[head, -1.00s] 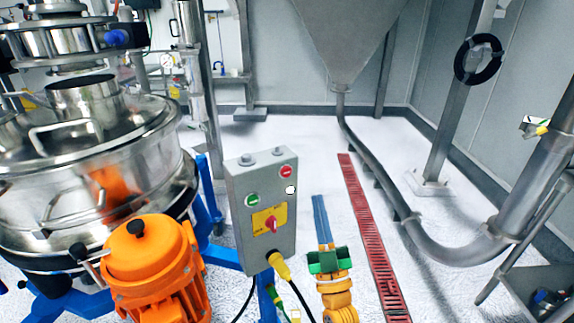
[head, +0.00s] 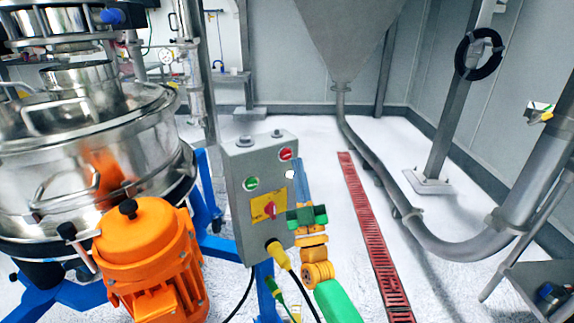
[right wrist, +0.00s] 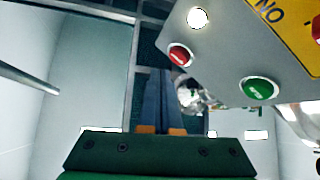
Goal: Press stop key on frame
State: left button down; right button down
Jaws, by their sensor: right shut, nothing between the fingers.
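The grey control box (head: 240,215) stands on a blue post in the head view. Its red stop key (head: 285,154) is near the top right of the front face, and it also shows in the right wrist view (right wrist: 181,54). My right gripper (head: 297,165) is shut and empty, with its blue fingers pointing up beside the box's right edge. The fingertips appear just below and right of the red key in the head view. In the right wrist view the fingertips (right wrist: 165,76) are close to the key; I cannot tell if they touch. My left gripper is out of view.
The box also carries a green key (head: 251,183), a white lamp (head: 291,174) and a red rotary switch (head: 269,210) on a yellow plate. The steel sifter (head: 85,165) and orange motor (head: 150,260) stand left. Open floor with a red drain grate (head: 370,235) lies right.

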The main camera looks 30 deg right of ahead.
jog(key=shift+w+r, duration=0.1)
jog(key=shift+w, duration=0.35)
dwell(1.7)
jog(key=shift+w+b, duration=0.45)
